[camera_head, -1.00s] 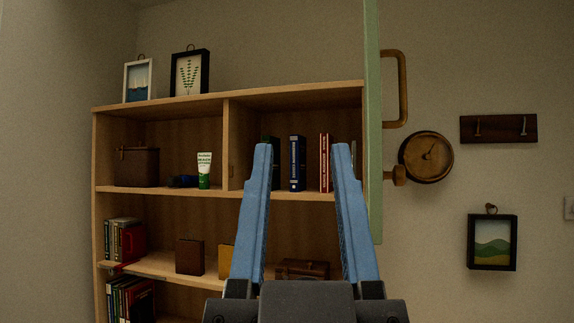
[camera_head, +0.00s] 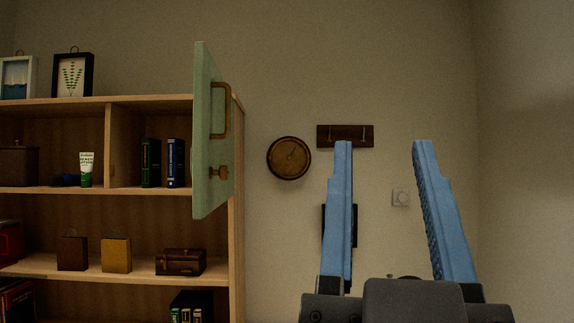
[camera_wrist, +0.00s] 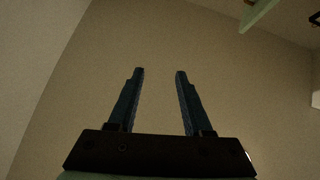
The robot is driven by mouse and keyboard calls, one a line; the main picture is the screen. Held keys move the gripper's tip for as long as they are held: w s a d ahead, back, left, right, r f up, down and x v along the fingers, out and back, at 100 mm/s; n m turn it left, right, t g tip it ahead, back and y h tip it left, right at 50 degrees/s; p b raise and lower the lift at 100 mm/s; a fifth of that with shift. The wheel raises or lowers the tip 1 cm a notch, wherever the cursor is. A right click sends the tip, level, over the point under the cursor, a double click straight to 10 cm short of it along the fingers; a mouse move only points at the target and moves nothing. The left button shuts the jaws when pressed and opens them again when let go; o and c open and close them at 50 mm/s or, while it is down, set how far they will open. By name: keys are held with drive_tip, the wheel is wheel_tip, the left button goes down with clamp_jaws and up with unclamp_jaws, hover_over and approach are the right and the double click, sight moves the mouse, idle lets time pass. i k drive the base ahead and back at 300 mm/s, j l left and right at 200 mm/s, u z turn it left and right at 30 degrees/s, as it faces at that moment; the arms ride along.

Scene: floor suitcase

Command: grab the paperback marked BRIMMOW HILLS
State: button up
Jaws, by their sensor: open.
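I cannot read the title BRIMMOW HILLS on any spine, so I cannot tell which book is the paperback. A dark green book (camera_head: 151,162) and a blue book (camera_head: 175,162) stand upright in the upper right compartment of the bookcase. More books stand on the bottom shelf (camera_head: 192,308), and red ones show at the left edge (camera_head: 10,241).
A green door (camera_head: 206,150) with a brown handle stands open at the bookcase's right side and hides part of the upper compartment. A brown chest (camera_head: 181,262) sits on the middle shelf. A round clock (camera_head: 289,158) and a hook rack (camera_head: 345,135) hang on the wall.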

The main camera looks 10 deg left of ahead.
sight(152, 148)
drive_tip(key=i+j, duration=0.15)
drive_tip(key=j, duration=0.3)
drive_tip(key=i+j+z, duration=0.1)
drive_tip(key=j, duration=0.35)
drive_tip(key=i+j, duration=0.15)
drive_tip(key=j, duration=0.25)
drive_tip(key=i+j+z, duration=0.1)
drive_tip(key=j, duration=0.35)
drive_tip(key=i+j, duration=0.15)
drive_tip(key=j, duration=0.35)
